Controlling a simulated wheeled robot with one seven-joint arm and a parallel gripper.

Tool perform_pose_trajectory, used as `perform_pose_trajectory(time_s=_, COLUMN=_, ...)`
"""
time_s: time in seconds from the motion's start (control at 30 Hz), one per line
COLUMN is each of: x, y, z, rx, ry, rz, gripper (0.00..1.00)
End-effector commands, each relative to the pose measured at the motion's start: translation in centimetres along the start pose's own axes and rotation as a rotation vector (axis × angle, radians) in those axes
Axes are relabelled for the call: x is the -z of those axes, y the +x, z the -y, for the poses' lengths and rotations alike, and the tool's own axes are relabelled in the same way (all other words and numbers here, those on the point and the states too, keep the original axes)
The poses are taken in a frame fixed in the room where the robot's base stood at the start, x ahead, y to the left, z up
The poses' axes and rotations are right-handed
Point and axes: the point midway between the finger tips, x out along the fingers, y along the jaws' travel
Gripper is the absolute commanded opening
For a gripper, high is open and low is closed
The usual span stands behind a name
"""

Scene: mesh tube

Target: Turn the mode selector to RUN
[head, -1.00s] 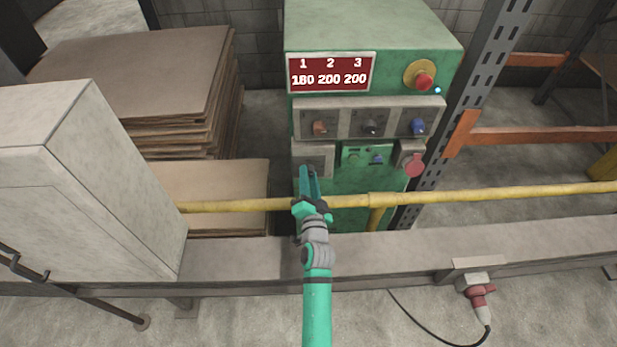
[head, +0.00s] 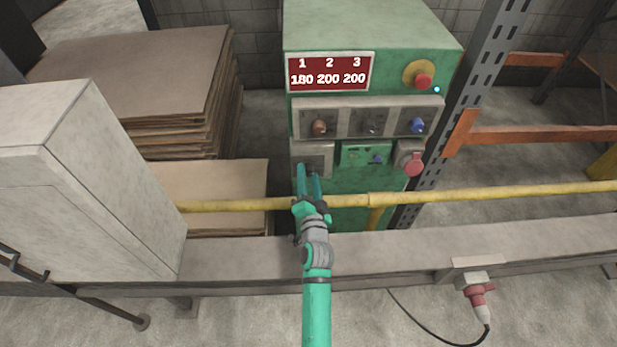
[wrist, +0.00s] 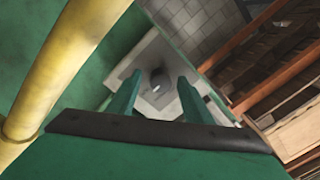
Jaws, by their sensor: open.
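The green control box (head: 370,25) stands behind the yellow rail. A small grey plate (head: 325,148) sits at the lower left of its front, partly hidden by my fingers. In the wrist view this plate (wrist: 130,65) carries a dark round knob (wrist: 159,78), which looks like the mode selector; its markings cannot be read. My gripper (head: 308,170) is open in front of this plate, reaching over the rail. In the wrist view my gripper (wrist: 160,80) has its fingers on either side of the knob in the picture. I cannot tell whether they touch it.
Above are an orange knob (head: 319,126), a dark knob (head: 372,125) and a blue knob (head: 417,125). A red-capped socket (head: 412,164) and a red button (head: 423,82) are to the right. The yellow rail (head: 450,198) crosses below my gripper. A grey cabinet (head: 95,205) stands left.

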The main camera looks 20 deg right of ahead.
Motion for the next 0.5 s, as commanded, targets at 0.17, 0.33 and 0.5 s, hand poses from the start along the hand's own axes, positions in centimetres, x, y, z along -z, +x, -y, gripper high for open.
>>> perform_pose_trajectory(time_s=0.17, x=-0.1, y=-0.8, z=0.0, rx=0.001, ry=0.000, rz=0.001, gripper=0.46)
perform_pose_trajectory(time_s=0.33, x=-0.1, y=-3.2, z=0.0, rx=0.000, ry=0.001, rz=0.003, gripper=0.46)
perform_pose_trajectory(time_s=0.5, x=-0.1, y=-6.3, z=-0.1, rx=-0.002, ry=0.001, rz=0.001, gripper=0.46)
